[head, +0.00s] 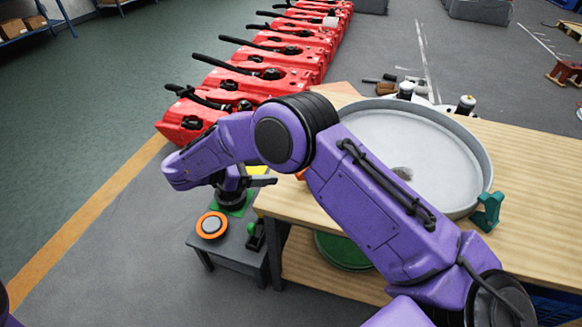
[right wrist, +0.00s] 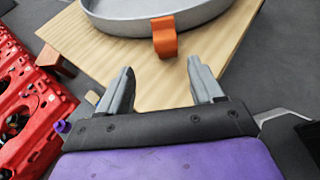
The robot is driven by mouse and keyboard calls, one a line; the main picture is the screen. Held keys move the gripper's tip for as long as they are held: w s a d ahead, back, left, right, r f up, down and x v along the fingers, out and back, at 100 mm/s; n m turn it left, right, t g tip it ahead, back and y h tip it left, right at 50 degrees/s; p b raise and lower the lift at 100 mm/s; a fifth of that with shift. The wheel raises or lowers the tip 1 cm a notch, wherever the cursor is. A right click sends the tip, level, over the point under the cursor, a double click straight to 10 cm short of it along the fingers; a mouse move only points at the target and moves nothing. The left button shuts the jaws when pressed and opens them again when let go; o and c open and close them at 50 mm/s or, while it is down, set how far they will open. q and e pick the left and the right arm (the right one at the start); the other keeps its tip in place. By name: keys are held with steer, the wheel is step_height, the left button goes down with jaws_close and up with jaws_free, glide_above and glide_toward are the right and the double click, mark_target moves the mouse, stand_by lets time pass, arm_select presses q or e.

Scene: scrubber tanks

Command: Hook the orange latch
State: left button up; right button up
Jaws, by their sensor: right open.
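The orange latch (right wrist: 164,36) sits on the near side of the round grey tank lid or pan (right wrist: 110,22) in the right wrist view. In the head view only a sliver of orange (head: 301,174) shows beside my arm. My right gripper (right wrist: 160,72) is open and empty, its two fingers pointing toward the latch with a gap before it. In the head view the right gripper (head: 264,181) is at the bench's left edge, partly hidden by my arm. A teal latch (head: 487,212) is on the pan's right side. My left gripper is not in view.
The pan rests on a wooden bench (head: 530,185). A low dark stand (head: 232,250) with an orange-ringed disc (head: 212,225) is left of it. A row of red machines (head: 285,75) stands behind. Small bottles (head: 466,106) and tools lie behind the pan.

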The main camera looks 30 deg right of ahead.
steer(key=p+x, duration=0.1)
steer(key=x, duration=0.2)
steer(key=p+x, duration=0.1)
steer(key=x, duration=0.2)
steer(key=s+r+p+x, duration=0.1)
steer(key=x, duration=0.3)
steer(key=shift+d, duration=0.2)
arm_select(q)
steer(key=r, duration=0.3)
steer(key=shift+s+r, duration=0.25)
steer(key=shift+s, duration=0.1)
arm_select(e)
steer(key=shift+s+d+f, duration=0.1)
steer(key=shift+s+d, duration=0.05)
jaws_close()
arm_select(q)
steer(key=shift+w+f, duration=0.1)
